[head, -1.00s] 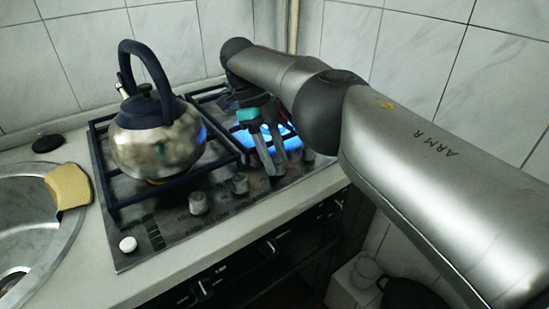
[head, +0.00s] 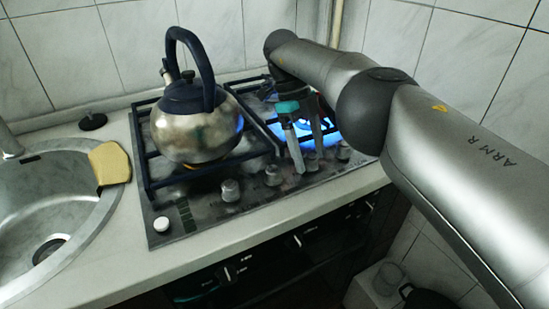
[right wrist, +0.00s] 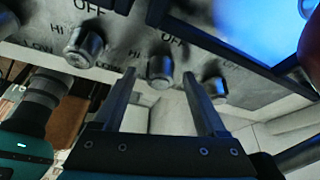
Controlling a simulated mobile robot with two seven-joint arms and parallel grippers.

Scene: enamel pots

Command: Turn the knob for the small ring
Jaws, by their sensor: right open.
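The hob (head: 185,222) has a row of grey knobs along its front. They include a left knob (head: 231,190), a middle knob (head: 273,175) and a far right knob (head: 343,150). Which knob belongs to the small ring cannot be read. My right gripper (head: 308,163) is open and empty over the right part of the row. In the right wrist view its two fingers (right wrist: 160,77) spread either side of a knob (right wrist: 160,68), seen between them; contact cannot be told. Other knobs stand to its left (right wrist: 85,47) and right (right wrist: 214,87). My left gripper is not recognisable.
A steel kettle (head: 195,132) stands on the left burner, with an orange glow under it. A blue flame (head: 328,136) burns on the right, behind my right gripper. A sink (head: 25,190) with a yellow sponge (head: 109,163) lies left. The front counter strip is clear.

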